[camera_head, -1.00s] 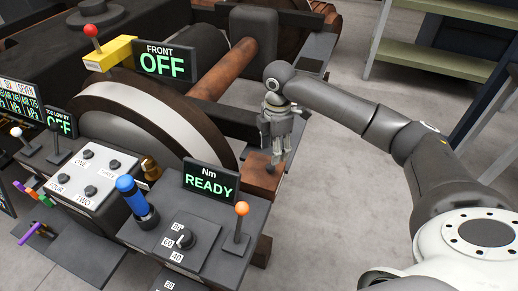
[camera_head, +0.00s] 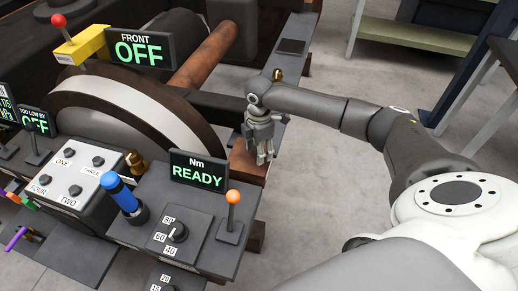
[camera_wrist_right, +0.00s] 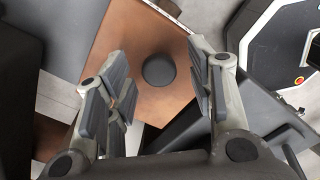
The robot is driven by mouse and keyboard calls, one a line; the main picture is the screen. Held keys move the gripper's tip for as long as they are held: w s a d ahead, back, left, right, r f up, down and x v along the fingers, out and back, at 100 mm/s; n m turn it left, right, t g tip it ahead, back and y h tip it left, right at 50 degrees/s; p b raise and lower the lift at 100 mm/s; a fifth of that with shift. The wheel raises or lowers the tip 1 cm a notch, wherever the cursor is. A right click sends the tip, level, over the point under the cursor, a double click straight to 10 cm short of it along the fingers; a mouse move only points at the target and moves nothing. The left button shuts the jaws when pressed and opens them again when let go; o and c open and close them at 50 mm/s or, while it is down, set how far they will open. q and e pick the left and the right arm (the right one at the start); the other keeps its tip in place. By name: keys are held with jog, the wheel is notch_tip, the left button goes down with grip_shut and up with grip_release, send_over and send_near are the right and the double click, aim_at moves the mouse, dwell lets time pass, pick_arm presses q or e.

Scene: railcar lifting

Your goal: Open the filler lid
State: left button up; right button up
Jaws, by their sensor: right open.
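My right gripper (camera_head: 262,152) points down beside the rusty brown block (camera_head: 243,162) behind the "Nm READY" console. It is open and empty. In the right wrist view its fingers (camera_wrist_right: 158,92) stand wide apart, with a dark round cap or knob (camera_wrist_right: 159,70) between them in the picture, on the brown surface (camera_wrist_right: 130,45). I see no contact with it. I cannot tell whether this round piece is the filler lid. In the head view the gripper hides it. A dark square plate (camera_head: 291,46) lies on the frame further back. My left gripper is not in view.
The console with the "READY" display (camera_head: 198,171), orange-tipped lever (camera_head: 233,197) and blue handle (camera_head: 122,195) stands close in front of the gripper. A large wheel (camera_head: 130,105) is to the left. Clear floor (camera_head: 330,165) lies to the right.

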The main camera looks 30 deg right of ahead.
jog(key=shift+f, duration=0.1)
grip_shut()
dwell(0.3)
